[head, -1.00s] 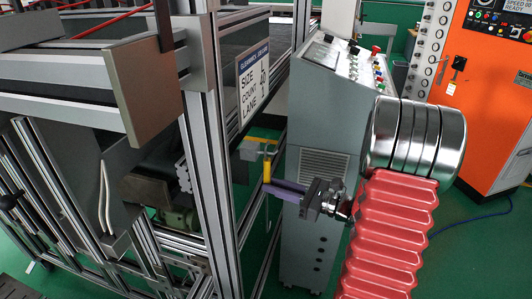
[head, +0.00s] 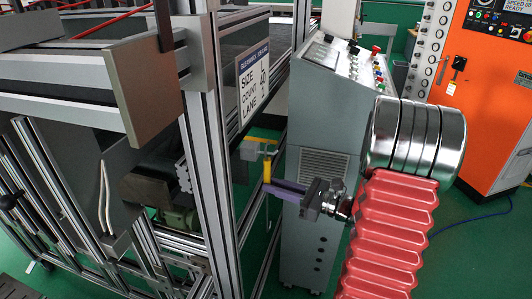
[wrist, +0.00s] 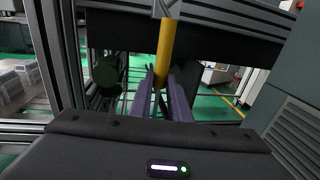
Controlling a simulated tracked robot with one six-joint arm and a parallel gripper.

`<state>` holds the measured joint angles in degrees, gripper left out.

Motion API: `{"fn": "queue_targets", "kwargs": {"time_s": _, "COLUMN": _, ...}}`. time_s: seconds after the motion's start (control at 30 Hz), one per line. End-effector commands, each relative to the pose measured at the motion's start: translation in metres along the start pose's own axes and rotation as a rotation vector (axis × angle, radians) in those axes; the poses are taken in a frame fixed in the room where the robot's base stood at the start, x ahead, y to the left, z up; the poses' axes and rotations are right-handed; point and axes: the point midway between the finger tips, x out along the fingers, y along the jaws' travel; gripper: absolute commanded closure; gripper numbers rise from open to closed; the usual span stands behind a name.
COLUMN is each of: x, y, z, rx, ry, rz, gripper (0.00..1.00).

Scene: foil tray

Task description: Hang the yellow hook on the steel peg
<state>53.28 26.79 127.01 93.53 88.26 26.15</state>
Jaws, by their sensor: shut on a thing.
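The yellow hook (head: 267,168) is upright, its lower shank held between the purple fingers of my gripper (head: 272,187). A grey block (head: 248,151) on the frame is just left of the hook's top in the head view. The steel peg seems to be at this block, but it is small. A bit of metal (wrist: 164,8) shows by the hook in the wrist view. I cannot tell whether hook and peg touch.
A grey control console (head: 322,135) stands close behind my gripper. An orange cabinet (head: 490,100) is at the far right. Green floor shows between them.

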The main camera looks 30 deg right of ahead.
Motion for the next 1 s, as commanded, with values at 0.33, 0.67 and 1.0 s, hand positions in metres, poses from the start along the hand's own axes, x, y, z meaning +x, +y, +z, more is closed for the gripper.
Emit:
{"fn": "queue_targets", "kwargs": {"time_s": 0.33, "x": 0.000, "y": 0.000, "z": -0.004, "rx": 0.001, "ry": 0.000, "rz": 0.000, "gripper": 1.00}}
{"fn": "queue_targets", "kwargs": {"time_s": 0.67, "x": 0.000, "y": 0.000, "z": -0.010, "rx": 0.000, "ry": 0.000, "rz": 0.000, "gripper": 1.00}}
{"fn": "queue_targets", "kwargs": {"time_s": 1.0, "x": 0.000, "y": 0.000, "z": -0.016, "rx": 0.001, "ry": 0.000, "rz": 0.000, "gripper": 1.00}}
